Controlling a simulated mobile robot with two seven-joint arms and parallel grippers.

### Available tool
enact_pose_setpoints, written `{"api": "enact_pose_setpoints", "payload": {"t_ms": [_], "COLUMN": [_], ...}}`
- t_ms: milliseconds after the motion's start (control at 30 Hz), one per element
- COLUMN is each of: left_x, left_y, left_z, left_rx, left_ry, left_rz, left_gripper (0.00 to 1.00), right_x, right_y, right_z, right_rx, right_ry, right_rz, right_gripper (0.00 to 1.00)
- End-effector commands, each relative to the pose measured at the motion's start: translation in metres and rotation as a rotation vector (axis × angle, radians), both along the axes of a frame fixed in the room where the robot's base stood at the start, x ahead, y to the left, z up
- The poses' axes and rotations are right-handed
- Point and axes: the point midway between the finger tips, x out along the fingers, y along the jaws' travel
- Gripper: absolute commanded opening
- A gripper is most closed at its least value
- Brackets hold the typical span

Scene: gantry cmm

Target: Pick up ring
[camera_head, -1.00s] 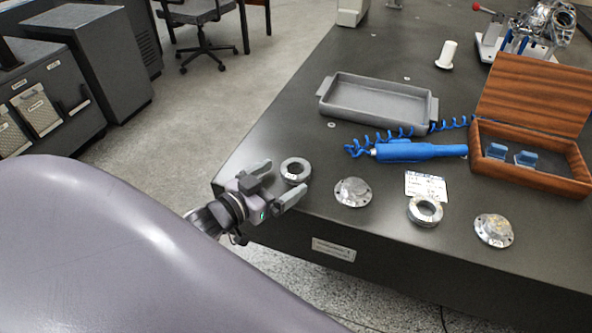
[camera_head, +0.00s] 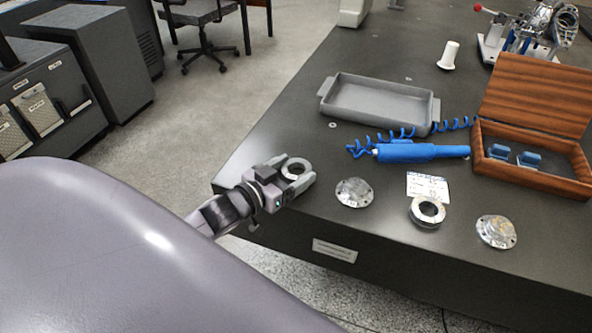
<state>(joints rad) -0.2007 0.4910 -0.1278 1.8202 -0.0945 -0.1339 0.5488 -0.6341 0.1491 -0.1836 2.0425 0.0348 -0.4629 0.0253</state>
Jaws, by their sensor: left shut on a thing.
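A metal ring (camera_head: 305,175) lies at the near left corner of the dark table. My left gripper (camera_head: 296,172) is shut on this ring, with one finger on each side of it. The ring appears to be at table level; I cannot tell whether it touches the surface. A second metal ring (camera_head: 427,223) lies on the table further right, at the lower edge of a white printed card (camera_head: 428,187). My right gripper is not in view.
Round metal flanges (camera_head: 354,193) and (camera_head: 496,231) lie near the table's front edge. A grey tray (camera_head: 335,110), a blue tool with coiled cord (camera_head: 405,152) and an open wooden box (camera_head: 560,187) stand behind. The table's left edge is close to the gripper.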

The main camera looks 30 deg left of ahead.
Motion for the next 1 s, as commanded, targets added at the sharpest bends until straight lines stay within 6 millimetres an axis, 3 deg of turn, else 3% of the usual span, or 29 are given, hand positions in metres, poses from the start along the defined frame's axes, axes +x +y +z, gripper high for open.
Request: {"api": "enact_pose_setpoints", "payload": {"t_ms": [267, 467, 700, 1000], "left_x": [0.001, 0.000, 0.001, 0.000], "left_y": [0.000, 0.000, 0.000, 0.000], "left_z": [0.009, 0.037, 0.103, 0.176], "left_rx": [0.000, 0.002, 0.003, 0.003], "left_ry": [-0.006, -0.007, -0.011, -0.008], "left_rz": [-0.001, -0.002, -0.004, -0.002], "left_gripper": [0.27, 0.27, 0.27, 0.27], "right_x": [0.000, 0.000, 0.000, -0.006], "right_y": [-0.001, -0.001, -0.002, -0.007], "right_z": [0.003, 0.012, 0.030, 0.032], "right_rx": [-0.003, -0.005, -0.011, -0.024], "right_ry": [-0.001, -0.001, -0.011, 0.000], "right_rz": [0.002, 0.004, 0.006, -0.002], "right_gripper": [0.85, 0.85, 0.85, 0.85]}}
